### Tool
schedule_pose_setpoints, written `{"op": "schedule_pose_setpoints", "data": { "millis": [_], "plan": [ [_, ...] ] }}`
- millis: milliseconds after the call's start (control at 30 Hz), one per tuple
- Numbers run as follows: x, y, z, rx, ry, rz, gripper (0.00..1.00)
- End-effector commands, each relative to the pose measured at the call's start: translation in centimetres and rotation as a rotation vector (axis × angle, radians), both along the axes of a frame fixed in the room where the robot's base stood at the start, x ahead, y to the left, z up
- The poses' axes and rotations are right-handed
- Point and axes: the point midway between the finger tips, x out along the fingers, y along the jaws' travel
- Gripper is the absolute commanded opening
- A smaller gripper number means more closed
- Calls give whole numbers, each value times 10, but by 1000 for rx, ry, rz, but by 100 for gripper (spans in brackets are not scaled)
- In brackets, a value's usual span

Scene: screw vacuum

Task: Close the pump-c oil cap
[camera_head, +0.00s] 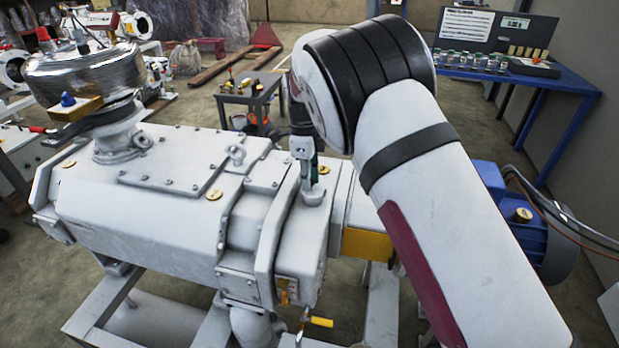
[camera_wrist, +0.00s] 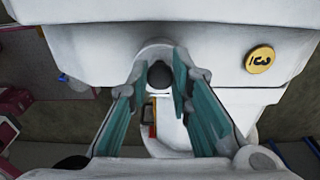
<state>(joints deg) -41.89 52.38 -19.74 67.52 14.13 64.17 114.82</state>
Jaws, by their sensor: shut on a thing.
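The pump (camera_head: 185,185) is a large pale grey machine in the head view. My gripper (camera_head: 311,178) points down at a small pale round oil cap (camera_head: 313,195) on top of the pump's right part. In the wrist view the cap (camera_wrist: 155,47) shows as a pale rounded rim with a dark round centre. My gripper (camera_wrist: 160,78) has its two teal-lined fingers on either side of it, shut on it. The fingers partly hide the cap, so I cannot tell how it sits on its opening.
A foil-wrapped part (camera_head: 85,75) stands on the pump's left end. A blue motor (camera_head: 545,235) is at the right. A tool cart (camera_head: 250,98) and a blue workbench (camera_head: 560,82) stand behind.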

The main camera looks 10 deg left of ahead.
Motion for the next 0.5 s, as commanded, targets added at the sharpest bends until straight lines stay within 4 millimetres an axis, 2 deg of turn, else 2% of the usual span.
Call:
{"op": "schedule_pose_setpoints", "data": {
  "millis": [367,400,467,500],
  "plan": [
    [1,1,-1,-2,-1,0,0],
    [0,1,-2,-2,-1,0,24],
    [0,1,-1,-2,-1,0,38],
    [0,1,-1,-2,0,0,39]
  ]
}}
